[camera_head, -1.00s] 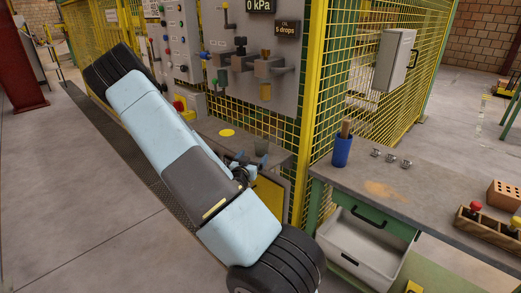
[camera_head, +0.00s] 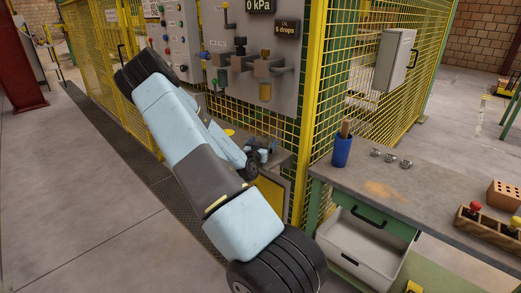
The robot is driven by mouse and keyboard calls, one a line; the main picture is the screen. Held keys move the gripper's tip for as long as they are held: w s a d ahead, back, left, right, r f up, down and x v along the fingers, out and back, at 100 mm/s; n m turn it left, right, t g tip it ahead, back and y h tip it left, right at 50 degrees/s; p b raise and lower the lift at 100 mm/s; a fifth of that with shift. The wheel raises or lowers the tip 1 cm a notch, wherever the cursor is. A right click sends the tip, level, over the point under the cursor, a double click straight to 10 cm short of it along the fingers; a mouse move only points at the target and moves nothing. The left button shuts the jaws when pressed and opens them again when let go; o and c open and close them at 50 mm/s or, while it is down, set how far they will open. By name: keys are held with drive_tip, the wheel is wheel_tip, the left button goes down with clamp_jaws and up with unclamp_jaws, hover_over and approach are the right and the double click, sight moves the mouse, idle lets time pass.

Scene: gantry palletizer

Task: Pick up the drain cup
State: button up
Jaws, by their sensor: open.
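My gripper (camera_head: 263,152) is dark and small in the head view, at the end of my light blue arm. It is over the grey ledge under the valve panel, with its jaws open. The small grey drain cup, seen on this ledge in the earlier view, is now mostly or wholly hidden behind my gripper. I cannot tell whether the jaws are around the cup or beside it.
The valve panel (camera_head: 228,88) with a hanging amber bowl (camera_head: 265,92) is just above the ledge. A yellow mesh fence (camera_head: 313,110) stands right of it. A workbench (camera_head: 440,190) at the right holds a blue cup (camera_head: 342,151) and several small parts.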

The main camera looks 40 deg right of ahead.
drive_tip(key=shift+d, duration=0.1)
drive_tip(key=c, duration=1)
drive_tip(key=shift+w+r, duration=0.1)
drive_tip(key=shift+r, duration=0.05)
drive_tip(key=shift+c, duration=0.2)
